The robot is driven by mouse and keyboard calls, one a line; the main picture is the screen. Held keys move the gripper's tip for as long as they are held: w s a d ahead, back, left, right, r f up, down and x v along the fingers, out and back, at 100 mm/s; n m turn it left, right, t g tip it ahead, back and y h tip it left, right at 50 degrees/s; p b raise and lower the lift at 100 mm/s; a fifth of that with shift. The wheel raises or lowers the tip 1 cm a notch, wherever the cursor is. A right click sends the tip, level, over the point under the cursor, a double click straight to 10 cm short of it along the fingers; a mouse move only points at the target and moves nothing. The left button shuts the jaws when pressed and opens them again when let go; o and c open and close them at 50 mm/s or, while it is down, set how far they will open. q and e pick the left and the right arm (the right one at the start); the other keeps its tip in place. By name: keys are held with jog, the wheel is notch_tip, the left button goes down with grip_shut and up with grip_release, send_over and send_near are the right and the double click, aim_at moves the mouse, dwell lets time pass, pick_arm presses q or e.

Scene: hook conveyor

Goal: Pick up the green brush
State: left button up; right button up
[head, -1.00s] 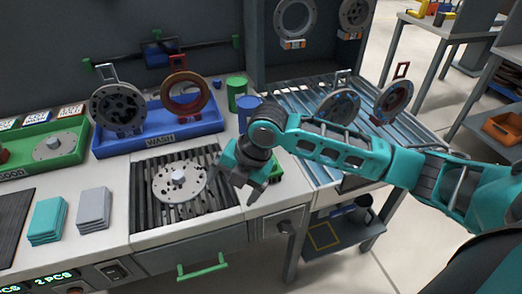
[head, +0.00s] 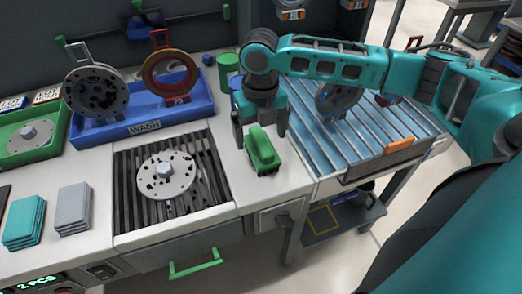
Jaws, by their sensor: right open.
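The green brush (head: 262,150) stands on the white worktop, right of the slatted drain with the metal disc. Its dark bristles show at its lower edge. My right gripper (head: 261,137) points down over the brush, with its two dark fingers open, one to each side of the brush's far part. I cannot tell whether the fingers touch it. My left gripper is not in view.
A spotted metal disc (head: 166,174) lies on the slatted drain (head: 215,190). A blue wash tray (head: 105,135) holds two upright discs. A green cylinder (head: 229,72) stands behind, and a roller conveyor (head: 345,150) lies to the right. Worktop in front of the brush is clear.

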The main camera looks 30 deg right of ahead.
aim_at(261, 139)
notch_tip(261, 139, down, 6)
jog(key=shift+s+d+b, duration=0.1)
jog(key=shift+b, duration=0.35)
jog(key=c, duration=1.1)
notch_tip(261, 139, up, 20)
jog(key=p, duration=0.3)
jog(key=shift+r, duration=0.1)
jog(key=o, duration=0.5)
jog(key=c, duration=0.3)
